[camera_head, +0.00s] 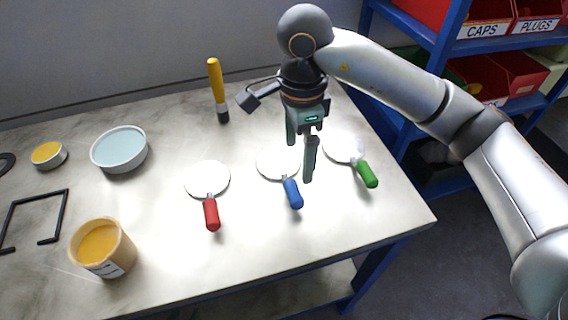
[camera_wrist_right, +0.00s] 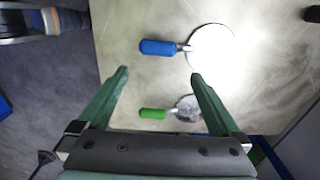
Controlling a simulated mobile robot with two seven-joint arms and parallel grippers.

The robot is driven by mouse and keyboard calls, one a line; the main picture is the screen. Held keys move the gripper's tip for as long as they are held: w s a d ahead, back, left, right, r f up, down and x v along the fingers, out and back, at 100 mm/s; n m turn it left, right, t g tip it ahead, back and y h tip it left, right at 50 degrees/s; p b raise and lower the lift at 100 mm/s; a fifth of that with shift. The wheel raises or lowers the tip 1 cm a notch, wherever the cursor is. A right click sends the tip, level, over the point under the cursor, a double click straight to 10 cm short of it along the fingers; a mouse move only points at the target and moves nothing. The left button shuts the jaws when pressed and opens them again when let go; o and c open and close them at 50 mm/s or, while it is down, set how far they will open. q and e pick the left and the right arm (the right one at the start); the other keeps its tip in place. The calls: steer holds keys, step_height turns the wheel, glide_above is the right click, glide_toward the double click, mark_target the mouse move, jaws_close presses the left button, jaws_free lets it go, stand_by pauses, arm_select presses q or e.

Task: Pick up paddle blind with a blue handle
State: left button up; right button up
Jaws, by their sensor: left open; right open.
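The paddle blind with the blue handle (camera_head: 292,193) lies flat on the table, its pale round disc pointing to the back. Its blue handle (camera_wrist_right: 159,47) and bright disc also show in the right wrist view, beyond the fingertips. My right gripper (camera_head: 300,160) points down above the table, open and empty, with its fingers partly in front of the blue-handled blind's disc. In the right wrist view the two green fingers (camera_wrist_right: 160,74) stand wide apart with nothing between their tips. My left gripper is not in view.
A red-handled blind (camera_head: 211,214) lies to the left and a green-handled blind (camera_head: 367,174) to the right. A bowl (camera_head: 120,150) and an orange-filled tub (camera_head: 103,247) are at left. Shelving with red bins (camera_head: 500,75) stands behind right.

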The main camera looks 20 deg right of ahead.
glide_above(293, 189)
steer(key=f, duration=0.5)
steer(key=shift+d+f, duration=0.2)
steer(key=shift+d, duration=0.2)
steer(key=f, duration=0.3)
steer(key=f+p, duration=0.1)
steer(key=f, duration=0.1)
steer(key=shift+s+a+f, duration=0.1)
steer(key=shift+a+f, duration=0.2)
steer(key=shift+a, duration=0.05)
jaws_close()
steer(key=shift+r, duration=0.15)
